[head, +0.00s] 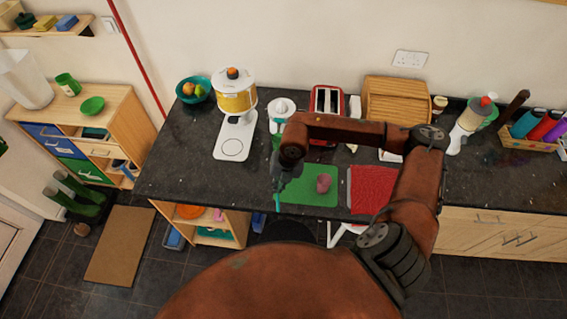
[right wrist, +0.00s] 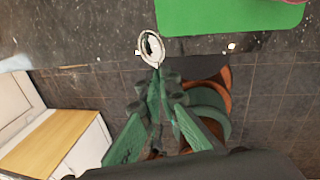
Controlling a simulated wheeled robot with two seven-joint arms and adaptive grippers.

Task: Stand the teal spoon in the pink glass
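The pink glass (head: 323,183) stands upright on the green mat (head: 300,198) on the dark counter. My right gripper (head: 279,188) is left of the glass, near the counter's front edge. It is shut on the teal spoon (head: 277,203), whose teal part hangs down below the fingers. In the right wrist view the fingers (right wrist: 161,100) close around the spoon, and a pale, shiny oval end (right wrist: 152,48) sticks out past them. The spoon and the glass are apart. My left gripper is not in view.
A red cloth (head: 370,188) lies right of the green mat. Behind stand a white blender-like machine (head: 236,110), a white juicer (head: 281,108), a red toaster (head: 327,100) and a wooden bread box (head: 397,101). The counter (head: 190,165) is clear at front left.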

